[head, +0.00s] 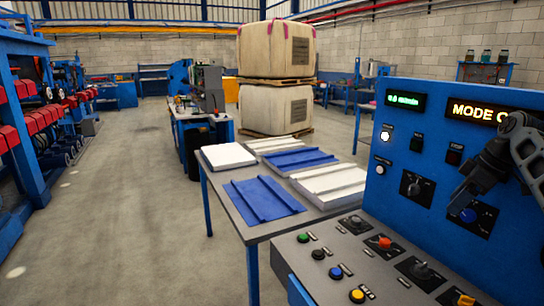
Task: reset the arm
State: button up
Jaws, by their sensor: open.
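My arm reaches in from the right edge, in front of the blue control panel (385,165). My dark gripper (464,196) is open and points down and left, just above or in front of a blue knob (467,215) on the panel's upright face. Whether it touches the knob cannot be told. Nothing shows between the fingers. Part of the panel's right side is hidden behind my arm.
The panel has a grey sloping desk (318,262) with coloured buttons and knobs. Left of it, a table (225,195) bears blue and white panels. Wrapped bales (276,108) stand behind. A blue rack (30,120) lines the left; the floor between is clear.

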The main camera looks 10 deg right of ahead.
jog(key=shift+r+p, duration=1.95)
jog(key=shift+r, duration=0.65)
